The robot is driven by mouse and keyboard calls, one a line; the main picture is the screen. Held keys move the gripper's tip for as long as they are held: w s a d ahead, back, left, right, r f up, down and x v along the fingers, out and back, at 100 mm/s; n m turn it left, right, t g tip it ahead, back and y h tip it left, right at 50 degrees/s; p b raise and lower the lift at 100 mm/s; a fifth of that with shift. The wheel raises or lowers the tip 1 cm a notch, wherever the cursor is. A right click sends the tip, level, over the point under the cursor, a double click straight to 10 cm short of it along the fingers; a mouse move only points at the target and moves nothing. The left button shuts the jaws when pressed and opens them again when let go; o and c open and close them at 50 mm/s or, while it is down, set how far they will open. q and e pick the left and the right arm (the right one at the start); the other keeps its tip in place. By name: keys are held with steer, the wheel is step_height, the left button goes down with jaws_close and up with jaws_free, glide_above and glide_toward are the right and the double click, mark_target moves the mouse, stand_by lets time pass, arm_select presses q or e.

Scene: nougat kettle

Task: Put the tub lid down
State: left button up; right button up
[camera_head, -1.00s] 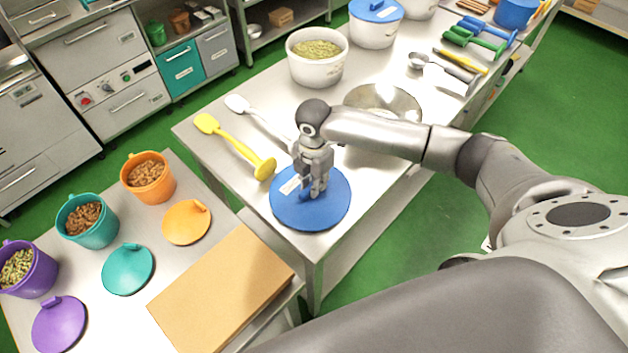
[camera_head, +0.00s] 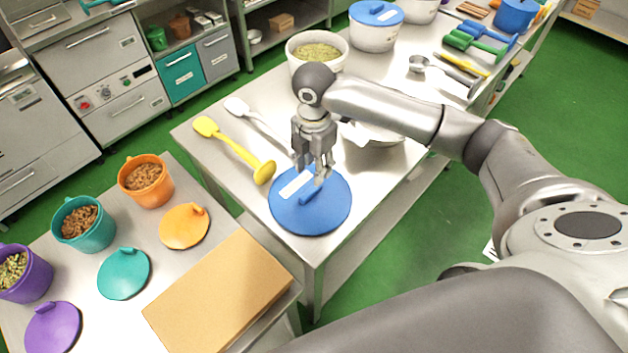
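The blue tub lid (camera_head: 322,217) lies flat on the near corner of the steel table (camera_head: 255,215), with its handle and a white label facing up. My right gripper (camera_head: 314,178) is above the far part of the lid, fingers pointing down and apart, with nothing between them. The lid's handle shows free just below the fingertips. An open white tub (camera_head: 301,49) with greenish contents stands farther back on the table, partly hidden by my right wrist. My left gripper is not in view.
A yellow paddle (camera_head: 240,153) and a white spatula (camera_head: 262,126) lie left of the lid. A metal bowl (camera_head: 372,134) sits behind my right arm. The lower table at left holds a cardboard box (camera_head: 218,290), coloured buckets and lids.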

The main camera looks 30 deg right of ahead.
steer(key=shift+r, duration=2.1)
